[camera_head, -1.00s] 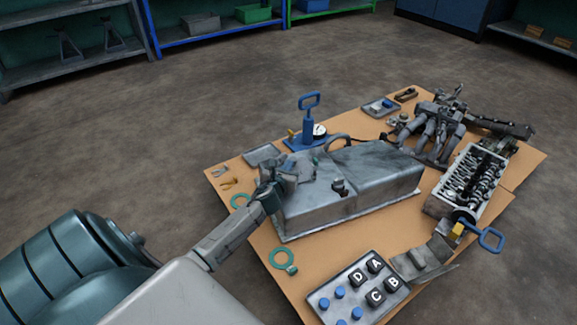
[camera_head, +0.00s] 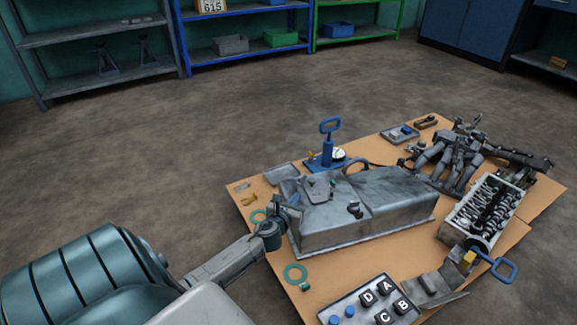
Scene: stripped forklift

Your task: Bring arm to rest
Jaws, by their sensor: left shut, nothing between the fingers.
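My left arm comes in from the lower left, and its gripper (camera_head: 279,208) is at the left end of the grey metal tank (camera_head: 375,205). The gripper is shut and holds nothing. It is small in the view, and I cannot tell whether it touches the tank. My right gripper does not show.
The tan board (camera_head: 340,280) carries a blue hand pump (camera_head: 327,150), a green ring (camera_head: 295,274), a tray with lettered black blocks (camera_head: 372,305), an engine head (camera_head: 483,212) and a grey manifold (camera_head: 452,160). Shelves (camera_head: 95,50) stand at the back. The floor between is clear.

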